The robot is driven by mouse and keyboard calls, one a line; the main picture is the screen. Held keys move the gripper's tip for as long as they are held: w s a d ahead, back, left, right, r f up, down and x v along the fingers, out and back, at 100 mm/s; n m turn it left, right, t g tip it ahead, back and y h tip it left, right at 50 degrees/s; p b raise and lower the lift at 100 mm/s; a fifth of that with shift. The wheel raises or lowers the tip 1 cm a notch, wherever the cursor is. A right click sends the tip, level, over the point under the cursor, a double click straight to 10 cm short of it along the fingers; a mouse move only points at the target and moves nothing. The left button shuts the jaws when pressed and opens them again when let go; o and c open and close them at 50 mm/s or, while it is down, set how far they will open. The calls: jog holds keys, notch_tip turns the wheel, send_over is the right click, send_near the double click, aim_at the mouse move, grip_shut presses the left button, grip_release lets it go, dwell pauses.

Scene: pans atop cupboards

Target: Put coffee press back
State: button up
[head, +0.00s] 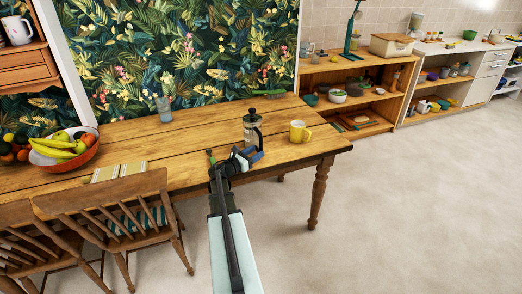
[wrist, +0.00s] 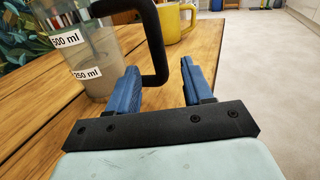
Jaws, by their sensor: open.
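The coffee press (head: 251,130) stands upright on the wooden table, near its right end. It has a clear body, a black lid and a black handle. In the wrist view the coffee press (wrist: 95,55) is at upper left, with "500 ml" and "250 ml" labels and its lid out of frame. My gripper (head: 247,157) is at the near side of the press.
A yellow mug (head: 299,132) stands just right of the press. A glass (head: 164,109) and a fruit bowl (head: 64,150) are farther left on the table (head: 190,130). Chairs (head: 120,215) line the near edge. Open wooden shelves (head: 345,75) and counters stand at the back right.

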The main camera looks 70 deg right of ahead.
jog(key=shift+v, duration=3.15)
jog(key=shift+a, duration=0.15)
jog(key=shift+m+y, duration=0.7)
jog(key=shift+y, duration=0.2)
jog(key=a, duration=0.2)
jog(key=s+a+f, duration=0.1)
jog(key=a, duration=0.3)
jog(key=shift+s+a+f, duration=0.3)
jog(key=shift+a+f, duration=0.05)
jog(key=shift+a, duration=0.05)
jog(key=w+a+f+m+t+y, duration=0.1)
jog(key=a+f+m+y, duration=0.25)
jog(key=a+f, duration=1)
jog(key=w+a+f+m+t+y, duration=0.15)
jog(key=a+f+y, duration=0.25)
jog(key=a+f, duration=0.95)
jog(key=s+a+f+m+g+y, duration=0.1)
jog(key=s+a, duration=0.4)
jog(key=a, duration=0.5)
jog(key=s+a+f+m+g+y, duration=0.1)
jog(key=s+a+f+m+y, duration=0.3)
jog(key=a, duration=0.7)
jog(key=s+a+f+m+g+y, duration=0.1)
jog(key=s+a+f+m+y, duration=0.1)
jog(key=s+a, duration=0.5)
jog(key=a+f, duration=0.1)
jog(key=a, duration=0.2)
jog(key=shift+s+a+f+m, duration=0.2)
jog(key=shift+a+f+m, duration=0.1)
jog(key=shift+f, duration=0.1)
